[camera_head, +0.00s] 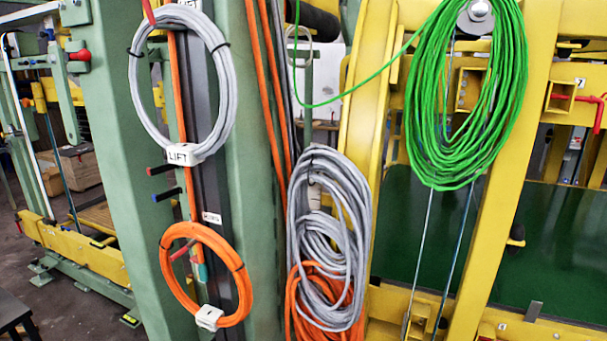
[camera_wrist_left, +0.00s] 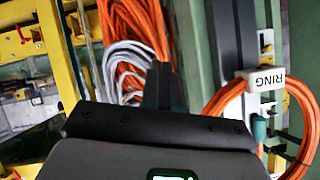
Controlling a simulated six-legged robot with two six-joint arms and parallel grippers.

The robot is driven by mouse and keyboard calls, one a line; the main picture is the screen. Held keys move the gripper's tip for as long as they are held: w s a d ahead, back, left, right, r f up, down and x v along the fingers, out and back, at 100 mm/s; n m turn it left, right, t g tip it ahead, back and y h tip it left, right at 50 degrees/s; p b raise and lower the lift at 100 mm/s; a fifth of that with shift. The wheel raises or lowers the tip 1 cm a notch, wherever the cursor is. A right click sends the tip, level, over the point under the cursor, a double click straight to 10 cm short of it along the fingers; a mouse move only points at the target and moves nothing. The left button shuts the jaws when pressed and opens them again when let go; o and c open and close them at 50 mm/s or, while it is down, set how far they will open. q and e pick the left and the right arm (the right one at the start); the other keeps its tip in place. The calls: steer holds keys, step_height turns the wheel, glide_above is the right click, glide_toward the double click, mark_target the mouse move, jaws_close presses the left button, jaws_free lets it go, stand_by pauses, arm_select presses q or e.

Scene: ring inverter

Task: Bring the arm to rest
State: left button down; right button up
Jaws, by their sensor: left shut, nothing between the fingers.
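My left gripper (camera_wrist_left: 165,88) shows in the left wrist view as dark fingers above a wide dark body; the fingers are together and empty. No gripper or arm shows in the head view. An orange ring (camera_head: 238,275) hangs on the green post in the head view, with a white tag (camera_head: 208,317) at its bottom. A grey ring (camera_head: 226,110) tagged LIFT hangs above it. In the left wrist view, which looks upside down, an orange ring (camera_wrist_left: 303,107) with a tag reading RING (camera_wrist_left: 264,80) is right of my gripper, apart from it.
Bundled grey cable (camera_head: 335,215), orange cable (camera_head: 298,312) and green cable (camera_head: 425,110) hang to the right. Yellow frames (camera_head: 500,240) stand beyond.

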arm_select(q)
steer(key=s+a+f+n+g, duration=0.1)
steer(key=s+f+n+g, duration=0.1)
steer(key=s+f, duration=0.35)
steer(key=s+a+f+n+g, duration=0.1)
steer(key=s+f+g, duration=0.1)
steer(key=f, duration=0.6)
steer(key=s+f+n+g, duration=0.3)
steer(key=s+f, duration=0.3)
steer(key=s, duration=0.2)
steer(key=s+f+n+g, duration=0.3)
steer(key=s+f, duration=0.3)
steer(key=s, duration=0.3)
steer(key=shift+s+a+g+h, duration=0.3)
steer(key=shift+a+g+h, duration=0.1)
steer(key=shift+g, duration=0.3)
steer(key=shift+f, duration=0.1)
